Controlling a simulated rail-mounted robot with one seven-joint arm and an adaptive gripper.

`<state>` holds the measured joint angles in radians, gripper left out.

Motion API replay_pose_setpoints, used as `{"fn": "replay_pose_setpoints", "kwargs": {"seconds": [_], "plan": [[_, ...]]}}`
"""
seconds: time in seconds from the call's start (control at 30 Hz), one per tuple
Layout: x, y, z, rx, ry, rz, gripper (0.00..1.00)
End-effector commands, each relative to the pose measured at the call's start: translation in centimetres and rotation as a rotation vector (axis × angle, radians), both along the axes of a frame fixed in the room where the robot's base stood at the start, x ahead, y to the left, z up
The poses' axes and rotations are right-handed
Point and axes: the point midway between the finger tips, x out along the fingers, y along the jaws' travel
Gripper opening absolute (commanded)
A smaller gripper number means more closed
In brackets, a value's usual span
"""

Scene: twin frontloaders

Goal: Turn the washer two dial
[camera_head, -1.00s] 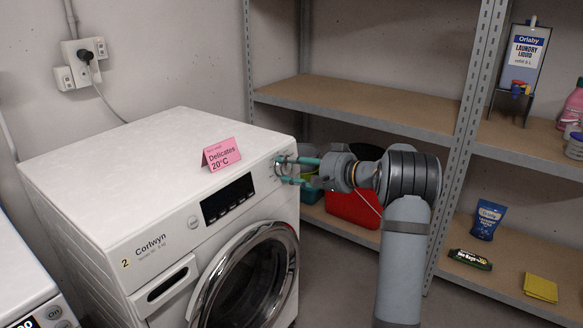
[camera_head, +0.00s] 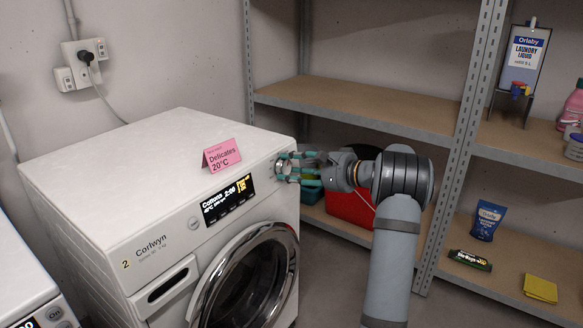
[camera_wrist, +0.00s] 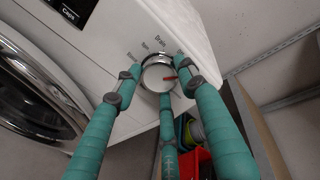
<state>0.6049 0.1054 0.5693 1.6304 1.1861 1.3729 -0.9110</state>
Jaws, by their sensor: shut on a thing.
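Washer two (camera_head: 120,215), white and marked "2" and "Corlwyn", stands at the left in the head view. Its display (camera_head: 227,200) is lit and reads "Cottons", 2:00 and what looks like 40°C. My gripper (camera_head: 290,167) is at the top right of the front panel, its teal fingers shut around the dial. Printed labels, one reading "Drain", sit above the dial. In the head view the fingers mostly hide the dial.
A pink card (camera_head: 221,156) reading "Delicates 20°C" stands on the washer's top. Metal shelving (camera_head: 365,107) with laundry goods fills the right side. A red container (camera_head: 349,207) is behind my arm. Another white machine (camera_head: 25,275) is at the lower left.

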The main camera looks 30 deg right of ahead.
Motion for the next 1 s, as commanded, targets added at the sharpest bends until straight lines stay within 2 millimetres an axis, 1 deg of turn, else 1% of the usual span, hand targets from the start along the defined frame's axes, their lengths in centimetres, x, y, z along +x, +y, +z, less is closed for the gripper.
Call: {"fn": "replay_pose_setpoints", "kwargs": {"seconds": [0.03, 1.0], "plan": [[0.12, -0.33, 0.52, 0.04, 0.013, -0.017, 0.14], [0.05, -0.47, 0.4, 0.837, 0.456, -0.177, 0.14]]}}
